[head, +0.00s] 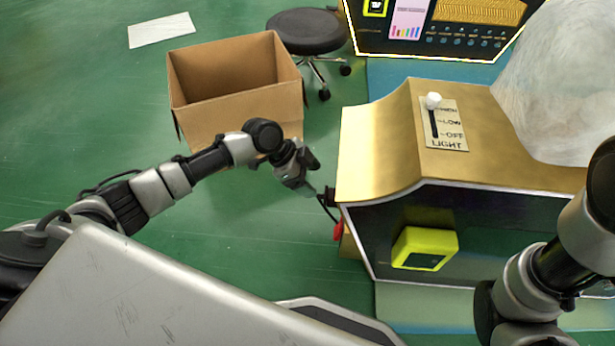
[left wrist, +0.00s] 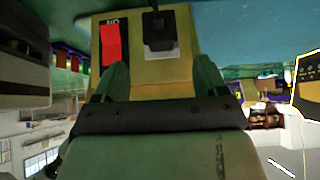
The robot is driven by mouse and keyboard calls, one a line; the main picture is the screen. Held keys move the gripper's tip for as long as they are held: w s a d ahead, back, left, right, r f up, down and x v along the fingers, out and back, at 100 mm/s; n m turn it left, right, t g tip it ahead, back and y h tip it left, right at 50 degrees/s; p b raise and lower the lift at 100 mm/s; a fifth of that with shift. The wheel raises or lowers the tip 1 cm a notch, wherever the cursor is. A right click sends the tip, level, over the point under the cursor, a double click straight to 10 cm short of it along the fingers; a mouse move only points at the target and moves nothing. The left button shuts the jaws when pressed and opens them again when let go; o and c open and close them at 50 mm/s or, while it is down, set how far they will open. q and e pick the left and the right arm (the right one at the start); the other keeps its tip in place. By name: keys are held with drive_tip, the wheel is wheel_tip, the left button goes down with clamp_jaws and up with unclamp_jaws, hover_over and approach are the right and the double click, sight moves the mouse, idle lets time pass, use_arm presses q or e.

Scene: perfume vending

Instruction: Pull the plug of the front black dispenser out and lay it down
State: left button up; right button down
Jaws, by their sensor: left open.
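The front black dispenser (head: 460,230), with a gold top, stands at the right in the head view. Its black plug (head: 328,196) is at its left side. In the left wrist view the plug (left wrist: 158,32) sits in a pale socket (left wrist: 163,52) on a yellow panel (left wrist: 150,72), its cord leading up. A red switch (left wrist: 111,45) marked ON is beside the socket; it also shows in the head view (head: 338,231). My left gripper (head: 314,184) is close to the plug, open and empty, its two fingers (left wrist: 163,80) apart below the plug in the wrist picture. My right gripper is not visible.
An open cardboard box (head: 240,105) stands on the green floor behind my left arm. A black stool (head: 308,32) is beyond it. Another black dispenser (head: 430,35) stands at the back. A yellow box (head: 425,248) juts from the front dispenser.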

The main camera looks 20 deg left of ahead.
sight(327, 192)
use_arm(q)
drive_tip(key=b+x, duration=0.4)
drive_tip(key=x, duration=0.3)
drive_tip(key=shift+d+f+b, duration=0.15)
drive_tip(key=shift+f+b, duration=0.2)
drive_tip(key=shift+b, duration=0.05)
drive_tip(key=shift+b+x, duration=0.3)
drive_tip(key=shift+x, duration=0.6)
drive_tip(key=c, duration=0.9)
drive_tip(key=shift+c, duration=0.4)
drive_tip(key=shift+s+a+p, duration=0.2)
drive_tip(key=shift+a+p, duration=0.1)
drive_tip(key=shift+a, duration=0.65)
drive_tip(key=shift+s+a+p, duration=0.25)
drive_tip(key=shift+a+p, duration=0.05)
drive_tip(key=shift+a, duration=0.7)
